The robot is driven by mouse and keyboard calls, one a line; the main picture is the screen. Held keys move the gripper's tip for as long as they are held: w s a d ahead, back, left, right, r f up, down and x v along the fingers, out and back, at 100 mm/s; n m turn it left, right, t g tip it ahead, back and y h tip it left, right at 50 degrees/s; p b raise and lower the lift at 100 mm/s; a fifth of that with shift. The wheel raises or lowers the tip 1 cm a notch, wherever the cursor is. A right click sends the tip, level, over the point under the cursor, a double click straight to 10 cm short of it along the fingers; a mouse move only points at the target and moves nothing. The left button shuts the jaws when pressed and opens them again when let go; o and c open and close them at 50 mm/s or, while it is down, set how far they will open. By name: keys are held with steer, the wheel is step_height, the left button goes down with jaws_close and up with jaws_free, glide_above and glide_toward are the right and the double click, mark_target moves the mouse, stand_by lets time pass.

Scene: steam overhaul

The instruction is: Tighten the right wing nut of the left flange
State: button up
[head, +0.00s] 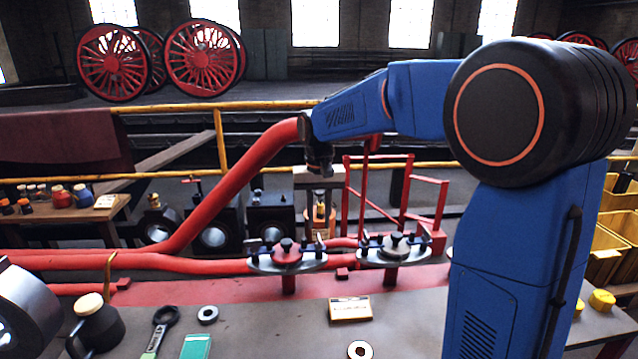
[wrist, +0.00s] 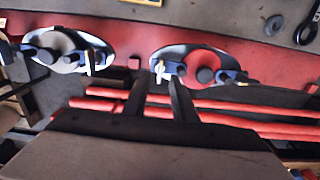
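The left flange (head: 287,262) is an oval grey plate with a red centre on a red pipe stub. It also shows in the wrist view (wrist: 205,54), where the sides are swapped. Its right wing nut (head: 318,243) stands upright at the plate's right end. In the wrist view this wing nut (wrist: 159,68) appears between and just beyond the fingertips. My gripper (head: 319,215) points down above and behind that end of the flange. Its two fingers (wrist: 160,78) are apart with nothing between them. Whether the wing nut is tight cannot be seen.
The right flange (head: 395,258), with a pale centre, stands close beside. Red pipes (head: 215,195) run left and behind. The bench (head: 270,320) holds a ring (head: 207,315), a ring spanner (head: 161,325), an oil can (head: 96,325) and a small box (head: 350,309).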

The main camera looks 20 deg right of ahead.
mark_target(319, 237)
step_height(319, 237, up, 13)
stand_by(0.3)
steer(key=shift+f, duration=0.1)
steer(key=s+d+f+n+t, duration=0.1)
steer(key=s+d+f, duration=0.1)
steer(key=s, duration=0.7)
steer(key=s+d+f+t, duration=0.1)
steer(key=s+d+f, duration=0.1)
steer(key=s, duration=0.6)
steer(key=s+d+f+n+t, duration=0.1)
steer(key=s+d+f+t, duration=0.1)
steer(key=s+f, duration=0.9)
steer(key=s, duration=0.5)
steer(key=shift+d+f+t, duration=0.4)
